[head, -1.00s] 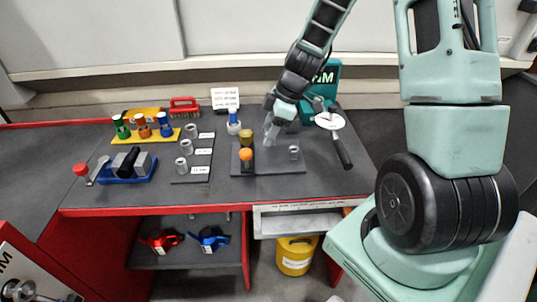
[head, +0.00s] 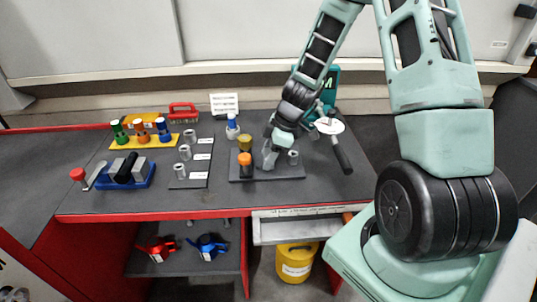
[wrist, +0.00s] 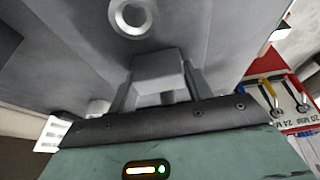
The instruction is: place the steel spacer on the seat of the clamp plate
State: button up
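A steel spacer (head: 293,157), a short hollow cylinder, stands upright on the right part of the dark clamp plate (head: 270,175). A steel ring (wrist: 133,16) shows end-on at the top of the wrist view, apart from my fingers. My gripper (head: 269,160) points down over the middle of the plate, just left of that spacer. In the wrist view a pale grey block (wrist: 160,72) sits between the finger bars of my gripper (wrist: 160,62); I cannot tell whether it is held or part of the gripper. The seat is not clearly distinguishable. Fingertip contact is unclear.
An orange-topped post (head: 245,160) and a yellow-topped piece (head: 244,142) stand close left of my gripper. Several steel rings line a labelled strip (head: 201,146) on the left. A white disc with a black handle (head: 342,155) is at the right. The front bench area is clear.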

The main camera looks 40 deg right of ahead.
jog(key=o, duration=0.4)
jog(key=shift+r, duration=0.1)
jog(key=shift+r+p, duration=0.3)
jog(key=shift+p, duration=0.05)
jog(key=v, duration=1.1)
jog(key=s+a+r+g, duration=0.1)
jog(key=s+a+r, duration=0.15)
jog(key=a, duration=0.55)
jog(key=s+a+r+g, duration=0.1)
jog(key=s+a, duration=0.2)
jog(key=a, duration=0.5)
jog(key=s+a+m+h, duration=0.1)
jog(key=s+a, duration=0.3)
jog(key=s, duration=0.1)
jog(key=s+a+r+m+h, duration=0.1)
jog(key=s+a, duration=0.2)
jog(key=s, duration=0.3)
jog(key=s+a+r+m+h, duration=0.1)
jog(key=s+a, duration=0.3)
jog(key=s, duration=0.1)
jog(key=shift+s+a+r+m+p, duration=0.25)
jog(key=shift+a+m+p, duration=0.05)
jog(key=shift+a+p, duration=0.1)
